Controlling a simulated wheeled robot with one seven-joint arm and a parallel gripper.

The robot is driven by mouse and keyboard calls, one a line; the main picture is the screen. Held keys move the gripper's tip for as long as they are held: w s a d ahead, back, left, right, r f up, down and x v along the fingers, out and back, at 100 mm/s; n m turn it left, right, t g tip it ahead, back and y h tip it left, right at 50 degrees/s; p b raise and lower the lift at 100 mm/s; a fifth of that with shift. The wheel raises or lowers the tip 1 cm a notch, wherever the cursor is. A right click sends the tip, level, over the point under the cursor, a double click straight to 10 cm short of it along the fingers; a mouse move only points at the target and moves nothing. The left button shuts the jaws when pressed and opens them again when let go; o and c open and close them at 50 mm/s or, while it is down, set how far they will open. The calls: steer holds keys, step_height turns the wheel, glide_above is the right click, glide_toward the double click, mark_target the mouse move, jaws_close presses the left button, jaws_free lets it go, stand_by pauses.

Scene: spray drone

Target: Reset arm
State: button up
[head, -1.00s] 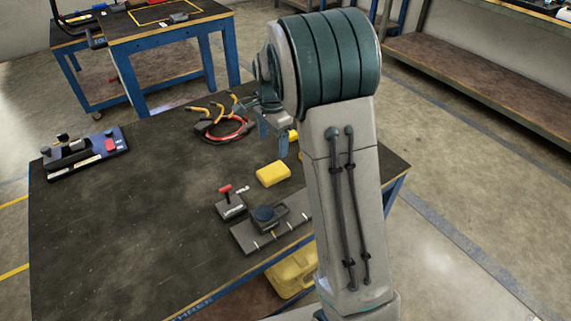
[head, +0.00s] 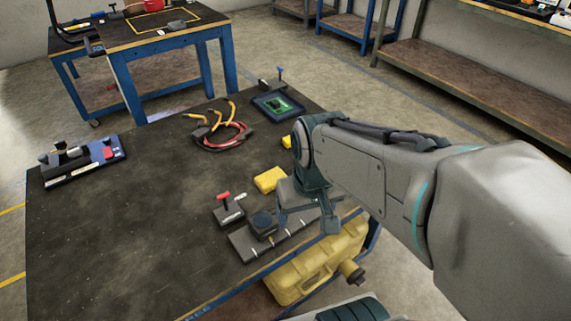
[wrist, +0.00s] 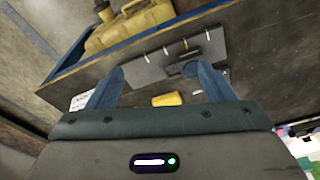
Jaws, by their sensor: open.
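My gripper (head: 306,222) is at the near right edge of the dark table (head: 120,220) in the head view, pointing down over the right end of a grey strip (head: 250,246). In the wrist view its two blue-grey fingers (wrist: 157,88) are spread apart with nothing between them. The grey strip (wrist: 150,66) and a yellow block (wrist: 166,99) show beyond and between the fingers. My forearm comes in from the right and hides part of the table's right side.
A yellow case (head: 300,275) sits below the tabletop. The yellow block (head: 270,179), a red-handled switch (head: 229,209), cables (head: 222,134), a green board (head: 277,104) and a blue fixture (head: 84,162) are on the table. The table's left middle is bare.

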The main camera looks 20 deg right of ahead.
step_height(320, 180, up, 16)
steer(key=t+p, duration=0.1)
steer(key=p, duration=1.3)
steer(key=shift+a, duration=0.15)
